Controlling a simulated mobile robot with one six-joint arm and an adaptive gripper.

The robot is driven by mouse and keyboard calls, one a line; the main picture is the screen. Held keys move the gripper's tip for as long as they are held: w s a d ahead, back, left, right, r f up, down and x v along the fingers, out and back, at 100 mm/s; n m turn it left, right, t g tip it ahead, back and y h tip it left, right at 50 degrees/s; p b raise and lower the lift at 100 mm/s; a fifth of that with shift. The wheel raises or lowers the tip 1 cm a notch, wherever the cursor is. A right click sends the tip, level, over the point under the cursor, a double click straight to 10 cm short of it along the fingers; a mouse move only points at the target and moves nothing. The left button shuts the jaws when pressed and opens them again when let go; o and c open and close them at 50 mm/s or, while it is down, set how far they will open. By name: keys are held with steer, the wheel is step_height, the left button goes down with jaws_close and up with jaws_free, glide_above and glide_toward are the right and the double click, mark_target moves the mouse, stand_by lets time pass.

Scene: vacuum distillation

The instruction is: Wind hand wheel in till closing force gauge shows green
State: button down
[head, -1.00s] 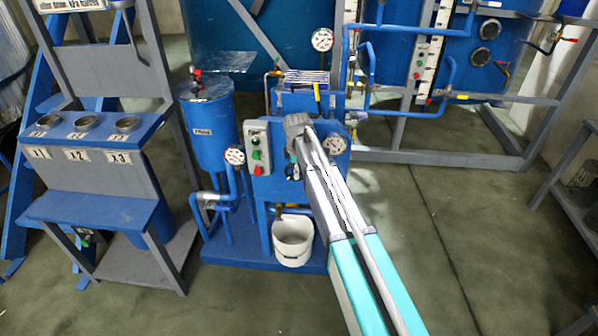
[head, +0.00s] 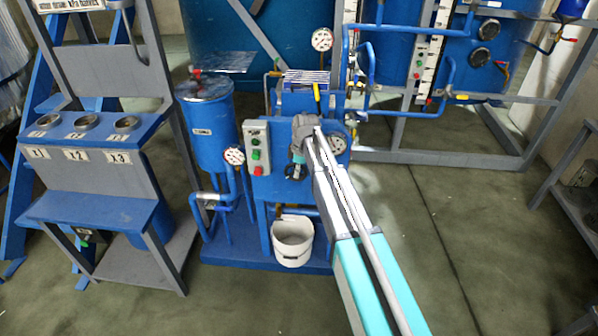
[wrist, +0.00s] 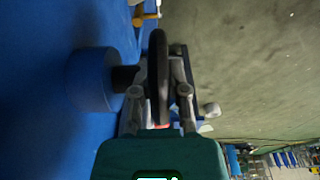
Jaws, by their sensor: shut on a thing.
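The black hand wheel (wrist: 158,75) is seen edge-on in the wrist view, on a dark shaft from a round blue boss (wrist: 93,80). My gripper (wrist: 160,98) is shut on its rim, one finger on each side. In the head view my gripper (head: 296,160) is at the front of the blue press, and the dark wheel (head: 294,172) shows just below it. A round white-faced gauge (head: 337,143) sits right beside my wrist, partly covered by it. Its needle and any green zone are too small to read.
A switch box (head: 257,148) with green and red buttons is left of the wheel. Another gauge (head: 234,156) is further left, by a blue tank (head: 212,135). A white bucket (head: 292,240) stands below.

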steer(key=c, duration=0.6)
jaws_free()
steer(key=shift+c, duration=0.2)
steer(key=shift+d, duration=0.1)
steer(key=d, duration=0.1)
steer(key=d+m, duration=0.1)
steer(key=d, duration=0.1)
steer(key=shift+s+d+m+t, duration=0.1)
steer(key=shift+s+m+t, duration=0.2)
steer(key=shift+s+m, duration=0.1)
steer(key=s+d+m+h, duration=0.1)
steer(key=s+d+m, duration=0.8)
steer(key=s, duration=0.4)
steer(key=s+d+m+h, duration=0.1)
steer(key=s+d+m, duration=0.6)
steer(key=s+d, duration=0.5)
step_height(320, 180, up, 17)
steer(key=a+p, duration=0.1)
steer(key=p, duration=1.5)
steer(key=shift+a+f+p, duration=0.2)
steer(key=shift+a+p, duration=0.1)
steer(key=shift+p, duration=0.1)
